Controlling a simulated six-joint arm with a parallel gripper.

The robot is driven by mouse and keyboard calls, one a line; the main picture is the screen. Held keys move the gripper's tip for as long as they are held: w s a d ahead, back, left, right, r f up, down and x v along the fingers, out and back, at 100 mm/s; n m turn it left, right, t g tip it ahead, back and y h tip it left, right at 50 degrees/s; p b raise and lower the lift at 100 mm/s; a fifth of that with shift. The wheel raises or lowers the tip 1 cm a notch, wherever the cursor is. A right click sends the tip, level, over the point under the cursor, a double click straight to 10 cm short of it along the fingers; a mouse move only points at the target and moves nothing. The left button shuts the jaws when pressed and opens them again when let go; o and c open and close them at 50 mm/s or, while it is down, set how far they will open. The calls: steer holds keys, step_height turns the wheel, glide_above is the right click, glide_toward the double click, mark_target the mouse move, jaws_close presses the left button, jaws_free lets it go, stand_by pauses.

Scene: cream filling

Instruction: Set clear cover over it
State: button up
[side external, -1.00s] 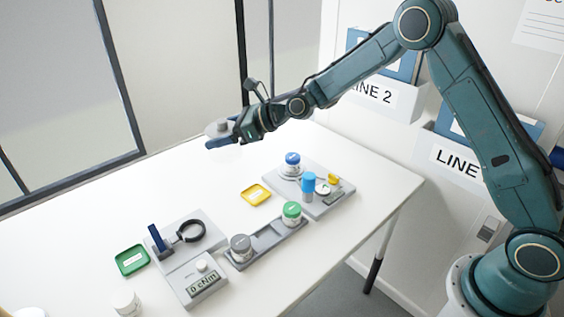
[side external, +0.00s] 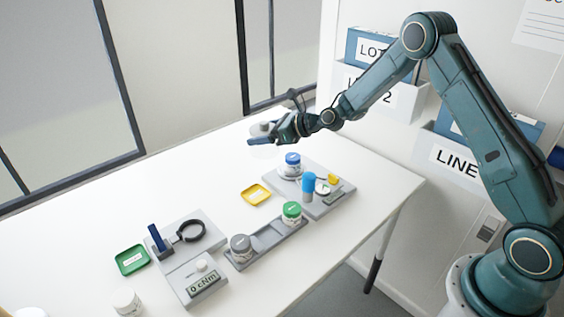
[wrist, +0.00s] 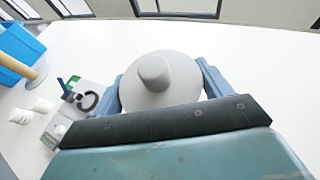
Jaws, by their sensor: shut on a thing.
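My gripper (side external: 260,140) is shut on the clear cover (side external: 264,151), above the far part of the table. The cover looks see-through below, with a grey knob on top. In the wrist view its round grey top and knob (wrist: 156,72) sit between my two blue fingers. A white jar with a blue lid (side external: 292,159) stands on a round pale base on the grey station (side external: 316,208). The held cover is up and to the left of this jar in the side view, apart from it.
On the station are a light blue cylinder (side external: 308,183) and a yellow piece (side external: 333,180). A grey rack (side external: 266,240) holds a green-lidded jar (side external: 291,212) and a grey-lidded jar (side external: 241,247). Yellow (side external: 256,194) and green (side external: 132,260) trays lie on the table.

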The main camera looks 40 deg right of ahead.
mark_target(293, 156)
steer(key=d+f, duration=0.1)
steer(key=d, duration=0.2)
steer(key=s+d+f+m+h, duration=0.1)
steer(key=d, duration=0.2)
steer(key=d+f+m+t+h, duration=0.1)
steer(key=d+f, duration=0.1)
steer(key=d, duration=0.2)
steer(key=shift+s+f, duration=0.1)
steer(key=shift+s, duration=0.2)
steer(key=shift+f, duration=0.15)
steer(key=shift+a+f, duration=0.1)
steer(key=shift+f, duration=2.65)
steer(key=shift+f, duration=0.6)
steer(key=o, duration=0.7)
steer(key=shift+o, duration=0.2)
steer(key=v, duration=1.1)
